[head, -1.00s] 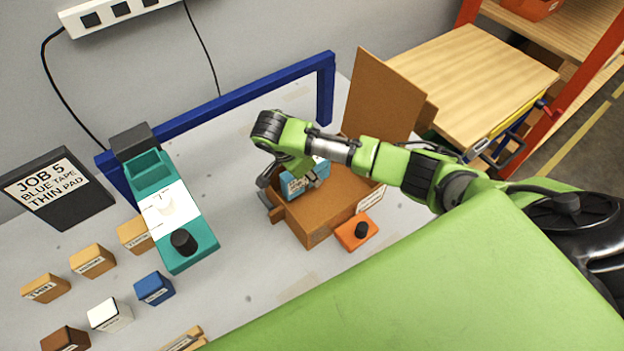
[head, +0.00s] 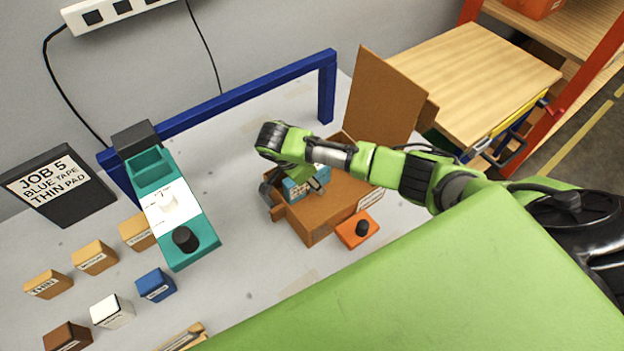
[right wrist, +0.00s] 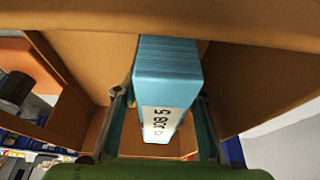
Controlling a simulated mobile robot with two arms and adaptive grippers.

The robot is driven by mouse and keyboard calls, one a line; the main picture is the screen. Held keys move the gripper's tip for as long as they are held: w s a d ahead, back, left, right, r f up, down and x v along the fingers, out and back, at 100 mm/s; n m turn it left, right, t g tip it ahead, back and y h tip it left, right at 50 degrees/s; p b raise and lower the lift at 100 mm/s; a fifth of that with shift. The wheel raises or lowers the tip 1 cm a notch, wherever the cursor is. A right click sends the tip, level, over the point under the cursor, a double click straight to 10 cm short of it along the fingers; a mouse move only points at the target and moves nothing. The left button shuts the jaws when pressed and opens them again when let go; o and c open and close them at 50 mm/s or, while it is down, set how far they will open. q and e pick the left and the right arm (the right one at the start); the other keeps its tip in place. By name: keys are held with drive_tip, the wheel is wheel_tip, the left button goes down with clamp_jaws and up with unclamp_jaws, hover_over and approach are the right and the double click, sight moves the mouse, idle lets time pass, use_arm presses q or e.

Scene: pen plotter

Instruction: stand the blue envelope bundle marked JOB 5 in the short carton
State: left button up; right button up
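The blue envelope bundle (head: 303,189) is at the left end of the open brown carton (head: 320,227), its top showing above the wall. In the right wrist view the bundle (right wrist: 167,75) stands between brown cardboard walls, its white label reading JOB 5. My right gripper (right wrist: 163,105) is around the bundle, one finger on each side. The fingers look spread, with a gap beside the labelled part. In the head view one finger stands off to the bundle's right. The bundle's lower end is hidden. My left gripper is not in view.
A tall brown cardboard panel (head: 384,98) rises behind the carton. An orange block with a black knob (head: 358,231) sits at its front. A blue frame (head: 240,97) runs along the back.

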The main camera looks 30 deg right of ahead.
drive_tip(key=v, duration=0.9)
drive_tip(key=shift+w+r+b, duration=0.1)
drive_tip(key=shift+b, duration=0.3)
drive_tip(key=shift+p+v, duration=0.5)
drive_tip(key=shift+v, duration=1.1)
drive_tip(key=shift+d, duration=0.15)
